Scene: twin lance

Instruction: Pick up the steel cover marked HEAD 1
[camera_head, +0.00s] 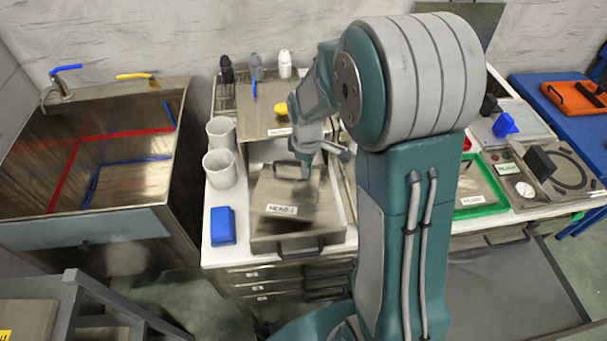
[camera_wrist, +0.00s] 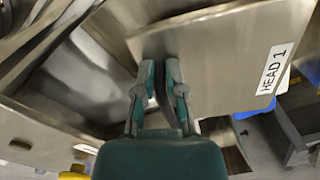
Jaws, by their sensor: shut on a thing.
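The steel cover marked HEAD 1 (camera_head: 268,192) is a flat grey plate with a white label, over a steel unit on the white counter left of my arm. In the wrist view the cover (camera_wrist: 225,60) fills the upper right, its label at the right end. My gripper (camera_head: 305,172) is at the cover's far side, by a dark handle (camera_head: 284,166). In the wrist view my gripper (camera_wrist: 160,70) has its two fingers closed around a thin grey part at the cover's edge. The grip itself is partly hidden. I cannot tell whether the cover is clear of the unit below.
Two pale cups (camera_head: 219,168) and a blue block (camera_head: 223,226) stand left of the cover. A green-rimmed tray (camera_head: 482,208) lies right of my arm. A sink (camera_head: 110,150) is at left.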

